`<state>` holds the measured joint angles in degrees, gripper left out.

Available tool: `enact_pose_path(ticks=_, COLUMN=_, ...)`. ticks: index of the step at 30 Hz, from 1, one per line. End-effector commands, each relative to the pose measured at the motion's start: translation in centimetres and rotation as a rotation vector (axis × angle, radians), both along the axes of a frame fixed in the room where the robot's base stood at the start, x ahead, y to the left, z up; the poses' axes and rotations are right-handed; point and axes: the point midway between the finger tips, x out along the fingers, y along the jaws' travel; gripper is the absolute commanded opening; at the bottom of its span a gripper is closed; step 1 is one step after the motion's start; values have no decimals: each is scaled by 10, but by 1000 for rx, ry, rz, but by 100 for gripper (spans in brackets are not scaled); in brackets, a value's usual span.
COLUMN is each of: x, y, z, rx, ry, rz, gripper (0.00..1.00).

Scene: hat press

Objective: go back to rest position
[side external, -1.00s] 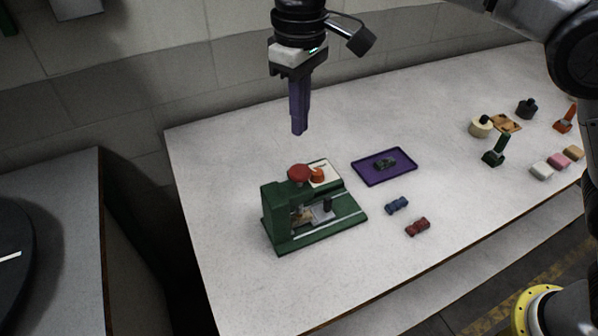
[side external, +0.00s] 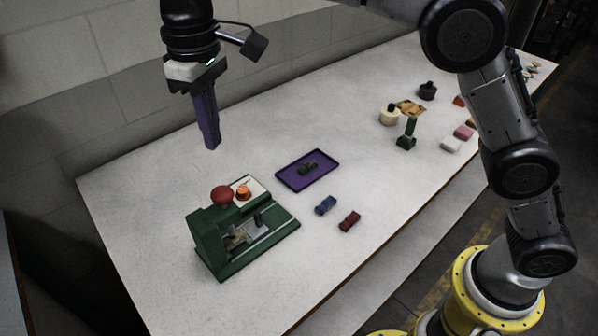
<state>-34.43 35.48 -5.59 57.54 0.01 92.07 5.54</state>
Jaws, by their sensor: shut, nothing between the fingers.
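My gripper (side external: 212,146) hangs pointing down in the side external view, with long purple fingers together and nothing between them. It is above the table, near the green press (side external: 245,240) and apart from it. The press stands at the table's left part and has a red round knob (side external: 222,195) on top. An orange knobbed piece (side external: 243,192) sits on a pale plate on the press. A small dark car-shaped piece (side external: 308,168) lies in a purple tray (side external: 293,187) right of the press.
A blue car (side external: 325,205) and a red car (side external: 349,220) lie in front of the tray. Several stamps and blocks, including a green-handled stamp (side external: 407,134) and a pink block (side external: 463,132), stand at the right. The white table (side external: 150,200) is clear left of the press.

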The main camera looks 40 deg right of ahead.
Motion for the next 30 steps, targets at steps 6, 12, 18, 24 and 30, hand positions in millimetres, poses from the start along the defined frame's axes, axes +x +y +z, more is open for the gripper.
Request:
enact_pose_path(ticks=6, x=-10, y=-74, z=75, rx=60, ry=-101, rz=-119, gripper=0)
enact_pose_path(ticks=12, x=-53, y=-152, z=110, rx=90, ry=-175, rz=-237, gripper=0)
enact_pose_path(ticks=18, x=-110, y=-213, z=116, rx=112, ry=-258, rz=-339, gripper=0)
enact_pose_path(ticks=24, x=-173, y=-258, z=91, rx=124, ry=-339, rz=-432, gripper=0)
enact_pose_path(ticks=30, x=-232, y=-284, z=37, rx=124, ry=-417, rz=-504, gripper=0)
